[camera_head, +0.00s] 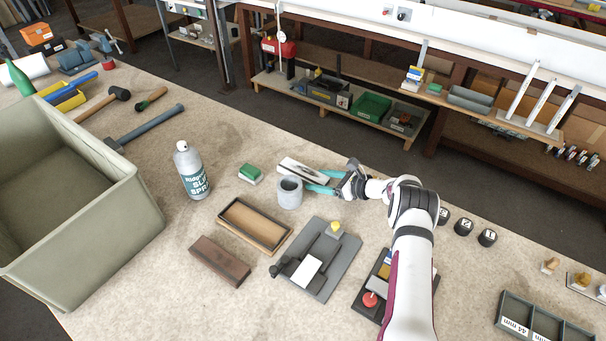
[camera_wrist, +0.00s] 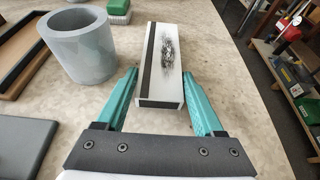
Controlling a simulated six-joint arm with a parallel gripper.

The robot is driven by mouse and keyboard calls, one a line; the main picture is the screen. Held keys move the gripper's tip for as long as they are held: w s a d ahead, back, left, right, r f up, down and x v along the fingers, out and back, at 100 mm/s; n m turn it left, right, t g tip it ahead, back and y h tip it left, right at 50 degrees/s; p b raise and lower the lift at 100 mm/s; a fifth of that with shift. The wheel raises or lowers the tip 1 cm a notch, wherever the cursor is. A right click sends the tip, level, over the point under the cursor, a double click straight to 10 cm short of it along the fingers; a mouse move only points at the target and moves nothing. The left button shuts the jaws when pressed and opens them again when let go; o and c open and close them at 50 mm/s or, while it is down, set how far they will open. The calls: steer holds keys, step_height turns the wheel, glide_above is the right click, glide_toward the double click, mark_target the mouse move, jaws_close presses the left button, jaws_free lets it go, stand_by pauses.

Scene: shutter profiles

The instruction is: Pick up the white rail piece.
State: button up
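The white rail piece (camera_head: 300,170) lies on the bench, just behind the grey cylinder. In the wrist view it is a long white bar (camera_wrist: 170,62) with a dark strip along its left side and dark scuffs on top. My gripper (camera_head: 314,180) has teal fingers and reaches in from the right. In the wrist view the gripper (camera_wrist: 160,76) is open, with one finger on each side of the rail's near end. Narrow gaps seem to show between the fingers and the rail; contact is not clear.
The grey hollow cylinder (camera_head: 289,193) stands close beside the rail and the left finger. A green-topped block (camera_head: 250,174), a spray bottle (camera_head: 191,171) and a wooden tray (camera_head: 254,228) are to the left. A grey fixture plate (camera_head: 316,262) lies in front. The bench's far edge is behind.

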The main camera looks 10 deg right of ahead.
steer(key=c, duration=0.9)
steer(key=shift+r, duration=0.1)
